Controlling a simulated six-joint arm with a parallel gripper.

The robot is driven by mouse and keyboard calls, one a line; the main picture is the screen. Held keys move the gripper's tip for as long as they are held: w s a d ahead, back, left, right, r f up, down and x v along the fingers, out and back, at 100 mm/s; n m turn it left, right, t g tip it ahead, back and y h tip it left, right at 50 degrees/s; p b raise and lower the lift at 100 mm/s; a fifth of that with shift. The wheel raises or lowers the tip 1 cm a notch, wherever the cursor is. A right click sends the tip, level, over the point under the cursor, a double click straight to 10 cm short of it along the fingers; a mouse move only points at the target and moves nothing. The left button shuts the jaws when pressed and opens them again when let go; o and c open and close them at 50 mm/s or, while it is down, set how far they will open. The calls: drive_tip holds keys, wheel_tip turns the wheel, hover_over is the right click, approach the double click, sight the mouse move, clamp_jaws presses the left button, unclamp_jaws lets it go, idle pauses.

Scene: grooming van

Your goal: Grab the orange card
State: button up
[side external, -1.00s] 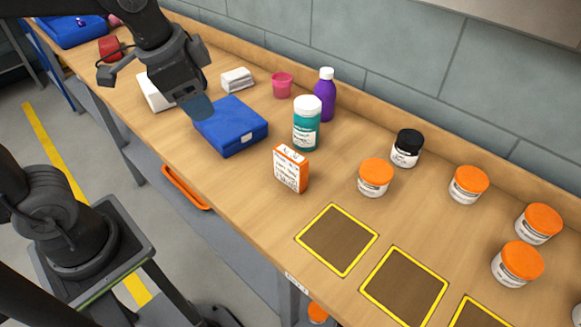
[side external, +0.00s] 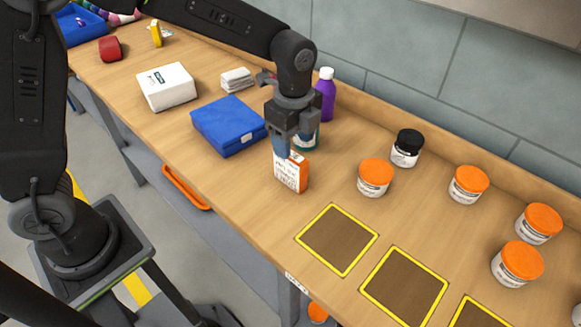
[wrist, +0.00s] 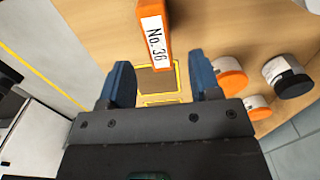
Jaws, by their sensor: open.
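The orange card (side external: 292,174) is a small orange-and-white box with printed text, standing upright on the wooden bench. In the wrist view the card (wrist: 154,35) shows as a narrow orange edge with a white "No. 36" label. My gripper (side external: 283,148) is open, pointing down just above the card, with a blue finger overlapping its top in the side view. In the wrist view the card lies in line with the gap between the blue fingers of my gripper (wrist: 160,72). I cannot tell whether the fingers straddle it.
A blue case (side external: 228,124) lies to the left. An orange-lidded jar (side external: 375,177) is to the right. Yellow-bordered squares (side external: 337,240) at the bench's front are bare.

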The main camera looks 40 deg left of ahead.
sight(292, 167)
wheel_tip(292, 167, down, 8)
drive_tip(key=shift+a+f, duration=0.1)
idle(0.4)
drive_tip(key=shift+c, duration=0.4)
drive_tip(key=c, duration=0.9)
